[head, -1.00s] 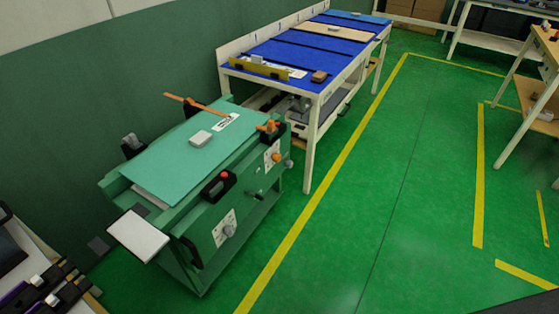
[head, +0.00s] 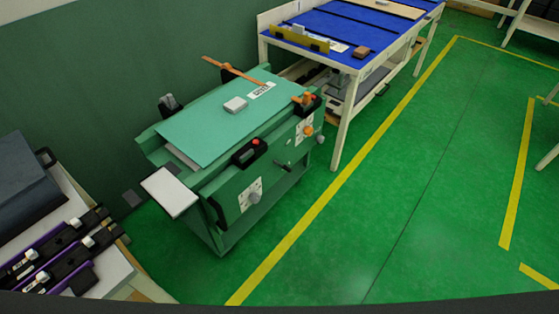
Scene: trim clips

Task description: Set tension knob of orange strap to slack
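An orange strap (head: 236,71) lies across the far right part of a green bench's (head: 207,120) top and sticks out past its back edge. An orange clamp-like part (head: 306,98) sits at the bench's right front corner. On the bench's front, an orange knob (head: 308,131) sits by a white dial plate at the right, and a grey knob (head: 254,197) sits on another plate lower left. The knob settings are too small to read. Neither of my grippers is in view.
A white side shelf (head: 170,191) juts from the bench's left end. A table with purple and black parts (head: 60,255) stands at lower left. A blue-topped table (head: 340,32) stands behind. Green floor (head: 400,200) is clear in front and to the right.

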